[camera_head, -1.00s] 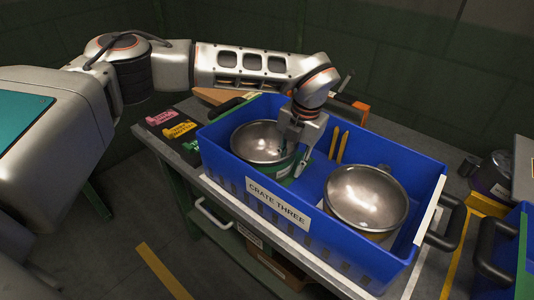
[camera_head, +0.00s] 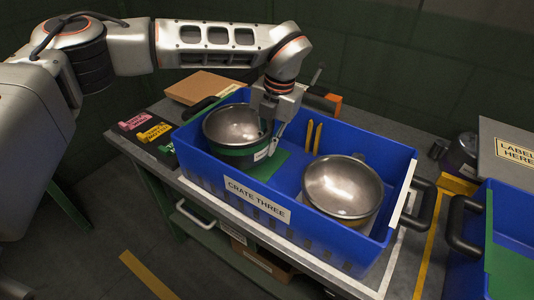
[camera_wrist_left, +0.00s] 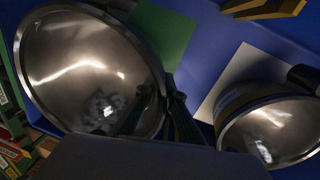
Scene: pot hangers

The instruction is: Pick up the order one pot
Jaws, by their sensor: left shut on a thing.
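A steel pot with a green outer band and a small white label (camera_head: 238,152) is at the left end of the blue crate marked CRATE THREE (camera_head: 232,193). My left gripper (camera_head: 270,138) is shut on the pot's right rim, and the pot is held a little above a green mat (camera_head: 264,165). In the left wrist view the pot's bowl (camera_wrist_left: 85,65) fills the left side, with the fingers (camera_wrist_left: 158,105) at its rim. A second steel pot (camera_head: 342,187) sits in the right half of the crate. My right gripper is not in view.
Two yellow dividers (camera_head: 313,137) stand between the pots at the crate's back wall. Another blue crate (camera_head: 466,262) is at the right edge. Pink, yellow and green tags (camera_head: 153,132) lie left of the crate. A cardboard piece (camera_head: 205,87) lies behind it.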

